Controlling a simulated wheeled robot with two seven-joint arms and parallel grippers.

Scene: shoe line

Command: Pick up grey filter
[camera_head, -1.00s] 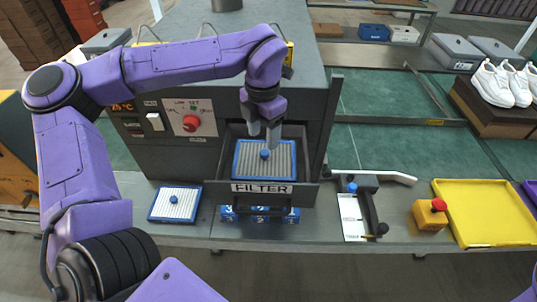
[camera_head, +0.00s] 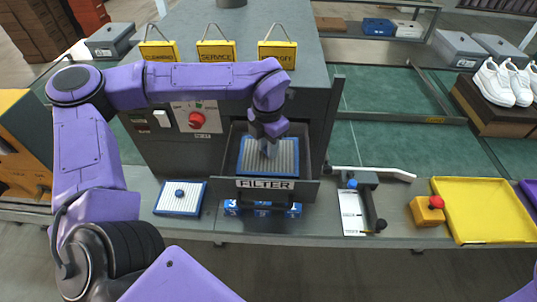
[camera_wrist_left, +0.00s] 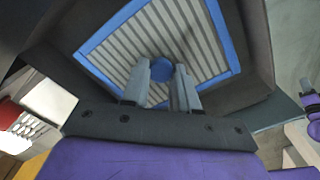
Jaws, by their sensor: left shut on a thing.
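The grey filter (camera_head: 284,158) has a blue frame and grey pleats, and lies in the open drawer marked FILTER (camera_head: 230,187). In the left wrist view the grey filter (camera_wrist_left: 128,50) shows with its round blue knob (camera_wrist_left: 161,69) in the middle. My left gripper (camera_head: 268,152) reaches down into the drawer over the filter's middle. In the left wrist view my left gripper (camera_wrist_left: 171,72) has its two fingers on either side of the blue knob, shut on it. In the head view the fingers hide the knob. My right gripper is not in view.
A white-pleated filter (camera_head: 180,197) with a blue frame and knob lies on the bench left of the drawer. A clipboard (camera_head: 354,211), a yellow box with a red button (camera_head: 427,210) and a yellow tray (camera_head: 485,183) stand to the right. Yellow signs (camera_head: 217,50) stand on the machine.

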